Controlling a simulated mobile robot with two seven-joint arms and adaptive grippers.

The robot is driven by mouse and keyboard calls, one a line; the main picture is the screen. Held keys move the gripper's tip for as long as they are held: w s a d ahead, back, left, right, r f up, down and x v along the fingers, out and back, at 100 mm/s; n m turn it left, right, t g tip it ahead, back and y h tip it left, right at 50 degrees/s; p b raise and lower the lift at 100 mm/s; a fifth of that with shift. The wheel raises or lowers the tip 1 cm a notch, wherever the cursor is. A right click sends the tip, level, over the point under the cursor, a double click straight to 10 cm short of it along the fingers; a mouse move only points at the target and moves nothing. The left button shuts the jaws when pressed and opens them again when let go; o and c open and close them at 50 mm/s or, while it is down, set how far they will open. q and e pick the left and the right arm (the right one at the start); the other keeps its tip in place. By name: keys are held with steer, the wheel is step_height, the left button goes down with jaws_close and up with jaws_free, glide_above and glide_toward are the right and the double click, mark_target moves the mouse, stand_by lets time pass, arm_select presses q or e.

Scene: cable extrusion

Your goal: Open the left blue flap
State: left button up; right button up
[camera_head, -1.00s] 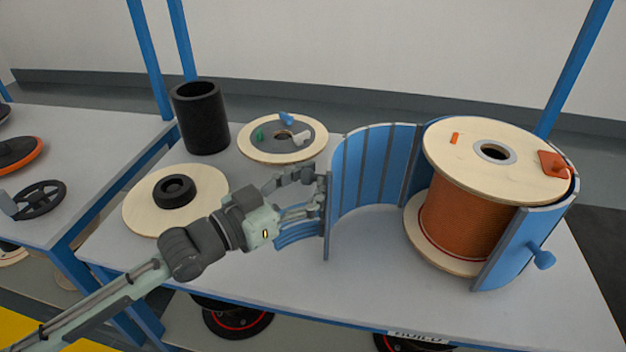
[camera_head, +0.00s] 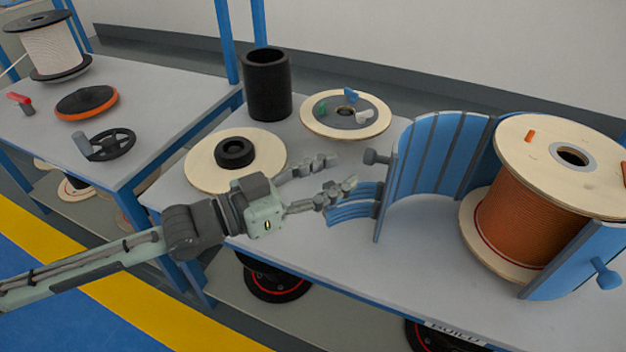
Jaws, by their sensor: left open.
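The left blue flap (camera_head: 437,160) is a curved slatted panel swung out to the left of the spool. A dark knob (camera_head: 376,157) sticks out from its outer left edge. The right blue flap (camera_head: 574,262) stands at the spool's right front, with a blue knob. The copper-coloured cable spool (camera_head: 521,226) with wooden discs stands between them. My left gripper (camera_head: 338,175) is open and empty, left of the left flap and apart from its knob. Curved blue strips (camera_head: 352,205) lie behind its lower finger. My right gripper is not in view.
A wooden disc with a black hub (camera_head: 208,164), a black cylinder (camera_head: 268,88) and another wooden disc with small coloured parts (camera_head: 318,122) are on the table behind my left gripper. A second table (camera_head: 150,93) with reels stands at left.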

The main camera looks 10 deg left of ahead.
arm_select(q)
steer(key=shift+v, duration=2.1)
